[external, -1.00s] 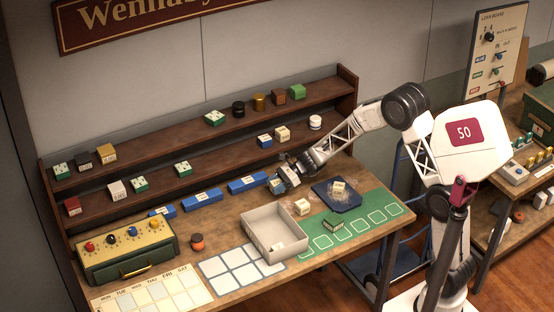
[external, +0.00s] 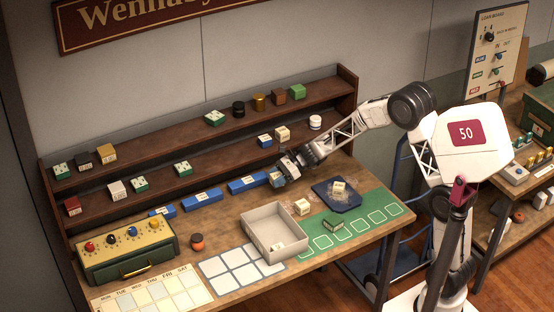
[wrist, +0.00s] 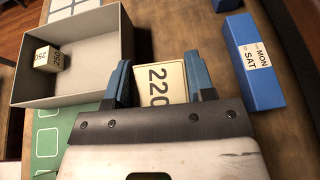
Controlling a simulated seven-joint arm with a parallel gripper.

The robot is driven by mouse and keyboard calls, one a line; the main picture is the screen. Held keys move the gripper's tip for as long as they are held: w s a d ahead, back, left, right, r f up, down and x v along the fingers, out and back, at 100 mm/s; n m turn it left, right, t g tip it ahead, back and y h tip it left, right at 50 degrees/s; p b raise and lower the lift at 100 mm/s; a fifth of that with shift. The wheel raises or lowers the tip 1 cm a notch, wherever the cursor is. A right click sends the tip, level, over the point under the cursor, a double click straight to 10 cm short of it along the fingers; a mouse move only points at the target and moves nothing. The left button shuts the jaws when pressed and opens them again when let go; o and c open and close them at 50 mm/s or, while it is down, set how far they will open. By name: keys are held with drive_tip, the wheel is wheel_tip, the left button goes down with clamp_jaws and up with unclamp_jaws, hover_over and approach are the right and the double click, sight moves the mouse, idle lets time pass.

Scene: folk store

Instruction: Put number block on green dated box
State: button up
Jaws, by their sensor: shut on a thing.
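My gripper (external: 277,180) is over the back part of the bench, close to the right end of the blue boxes. In the wrist view my gripper (wrist: 159,85) has its blue fingers on either side of a cream number block (wrist: 162,84) marked 220 and is shut on it. Green boxes with white markings stand on the shelves: one on the upper shelf (external: 215,118), one at the upper left (external: 62,172), and lower ones (external: 183,169) and (external: 139,184). A small dark-green box (external: 333,224) lies on the green mat. Dates on these are too small to read.
A grey open tray (external: 258,245) with a small block inside stands at mid bench. A blue box (wrist: 252,62) labelled MON SAT is right of my gripper. A cream block (external: 302,207) and a dark blue tray (external: 350,202) are nearby. The shelf rises behind.

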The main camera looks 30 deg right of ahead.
drive_tip(key=s+d, duration=0.6)
drive_tip(key=s, duration=0.7)
drive_tip(key=s+d, duration=0.6)
drive_tip(key=s, duration=0.7)
drive_tip(key=s+d+g, duration=0.1)
drive_tip(key=s+d, duration=0.5)
drive_tip(key=s, duration=0.7)
drive_tip(key=shift+f+n, duration=0.15)
drive_tip(key=shift+n, duration=0.25)
drive_tip(key=shift+w, duration=0.2)
hover_over(332, 219)
drive_tip(key=shift+f, duration=0.75)
drive_tip(key=shift+f, duration=0.1)
drive_tip(key=shift+f, duration=1.65)
drive_tip(key=shift+f, duration=0.1)
